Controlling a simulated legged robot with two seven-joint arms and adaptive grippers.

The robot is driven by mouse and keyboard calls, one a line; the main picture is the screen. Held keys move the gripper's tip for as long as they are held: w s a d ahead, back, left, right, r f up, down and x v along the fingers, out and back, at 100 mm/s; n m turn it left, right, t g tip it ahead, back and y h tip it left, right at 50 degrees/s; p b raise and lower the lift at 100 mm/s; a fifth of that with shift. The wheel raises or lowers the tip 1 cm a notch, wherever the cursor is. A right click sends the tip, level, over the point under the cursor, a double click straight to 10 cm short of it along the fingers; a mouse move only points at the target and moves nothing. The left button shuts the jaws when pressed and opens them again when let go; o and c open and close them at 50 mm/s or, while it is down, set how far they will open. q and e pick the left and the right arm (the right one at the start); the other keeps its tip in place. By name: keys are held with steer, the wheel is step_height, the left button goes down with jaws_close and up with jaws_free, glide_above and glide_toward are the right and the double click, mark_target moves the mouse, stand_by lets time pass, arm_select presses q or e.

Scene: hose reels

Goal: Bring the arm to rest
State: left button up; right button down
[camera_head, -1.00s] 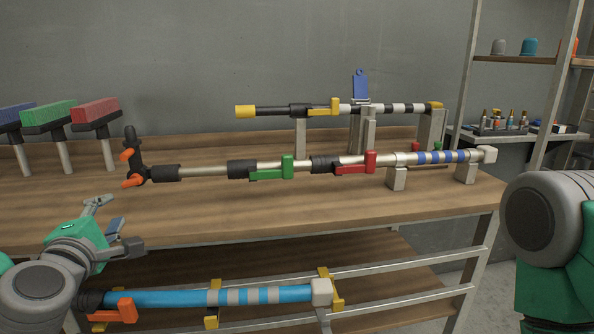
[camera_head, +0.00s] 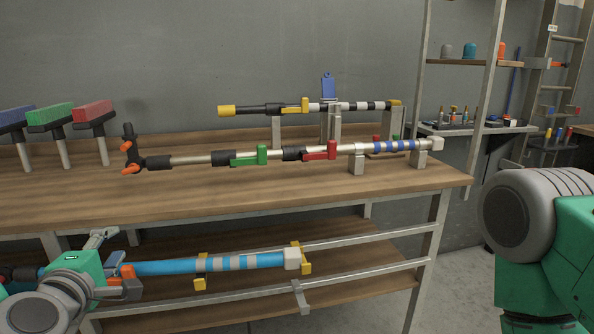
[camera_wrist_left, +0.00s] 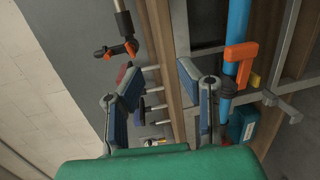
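My left gripper (camera_head: 118,264), green and grey with blue-grey finger pads, is low at the left of the head view, in front of the bench's lower part. Its fingers are spread with nothing between them, as the left wrist view (camera_wrist_left: 158,76) also shows. In the head view it overlaps the left end of the blue pipe (camera_head: 215,264); in the wrist view that pipe (camera_wrist_left: 236,45) runs outside the right finger, apart from it. My right arm (camera_head: 535,220) shows at the right edge; its gripper is out of frame.
A wooden bench (camera_head: 300,199) holds a metal pipe (camera_head: 195,159) with green and red levers, and a black pipe (camera_head: 258,108) on stands behind it. Coloured blocks on posts stand at the left. Shelves (camera_head: 470,61) are at the right. Open floor lies right of the bench.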

arm_select(q)
steer(key=s+d+f+m+g+h+p, duration=0.1)
steer(key=s+d+f+m+g+h, duration=0.25)
steer(key=f, duration=0.55)
steer(key=s+d+f+m+g+p, duration=0.2)
steer(key=s+d+f+m+g, duration=0.15)
steer(key=s+f+m, duration=0.35)
steer(key=s+a+f+m+g+p, duration=0.1)
steer(key=s+f+m+g, duration=0.3)
steer(key=s, duration=0.6)
steer(key=s+a+f+m+g+y+p, duration=0.1)
steer(key=s+f+m+g, duration=0.3)
steer(key=s+f, duration=0.5)
steer(key=shift+s+a+m+g, duration=0.3)
steer(key=shift+s+m, duration=0.5)
steer(key=shift+m, duration=0.25)
steer(key=shift+y, duration=0.25)
steer(key=shift+w, duration=0.15)
